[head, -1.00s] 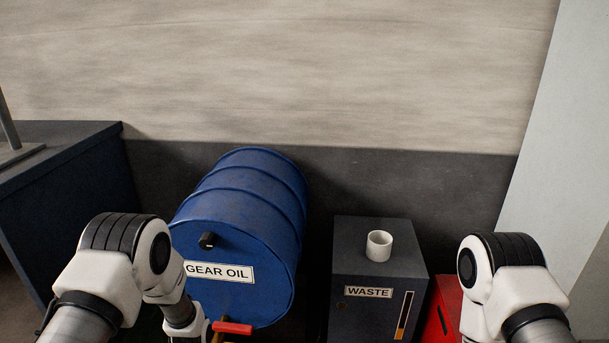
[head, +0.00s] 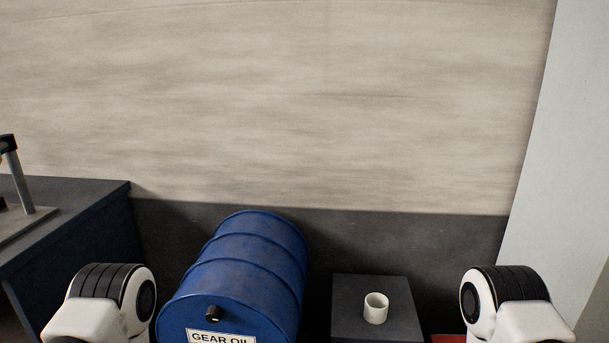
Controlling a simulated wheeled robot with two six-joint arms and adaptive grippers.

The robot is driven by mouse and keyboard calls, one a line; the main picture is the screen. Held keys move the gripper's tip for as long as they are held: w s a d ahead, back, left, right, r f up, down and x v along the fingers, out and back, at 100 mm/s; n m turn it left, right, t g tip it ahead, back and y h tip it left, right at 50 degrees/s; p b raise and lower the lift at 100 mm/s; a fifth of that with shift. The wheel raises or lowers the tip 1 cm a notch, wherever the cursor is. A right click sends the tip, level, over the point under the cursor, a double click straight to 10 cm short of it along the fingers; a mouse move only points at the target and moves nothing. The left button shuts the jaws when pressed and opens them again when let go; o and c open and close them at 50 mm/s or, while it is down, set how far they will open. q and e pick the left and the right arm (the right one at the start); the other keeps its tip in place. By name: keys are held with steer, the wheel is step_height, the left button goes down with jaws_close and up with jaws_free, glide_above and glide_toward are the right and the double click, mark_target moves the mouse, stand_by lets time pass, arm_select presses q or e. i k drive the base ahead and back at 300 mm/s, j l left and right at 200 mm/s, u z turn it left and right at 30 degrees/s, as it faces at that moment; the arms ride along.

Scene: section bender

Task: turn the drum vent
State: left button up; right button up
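A blue drum (head: 245,262) lies on its side in the lower middle, with a "GEAR OIL" label (head: 221,337) on its front end, cut by the bottom edge. The drum vent, a small black knob (head: 213,313), sticks out of the front end above the label. Nothing touches it in view. My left arm shows at the lower left, beside the drum, and my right arm at the lower right. Both grippers are below the picture and out of view.
A white cup (head: 376,308) stands on a dark cabinet (head: 345,293) right of the drum. A bit of a red object (head: 449,339) shows beside the cabinet. A dark bench (head: 75,205) with a metal stand (head: 16,172) is at the left. A wall closes the back.

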mark_target(213, 314)
steer(key=k+l, duration=0.25)
steer(key=k, duration=0.2)
steer(key=k+l, duration=0.3)
steer(key=k, duration=0.15)
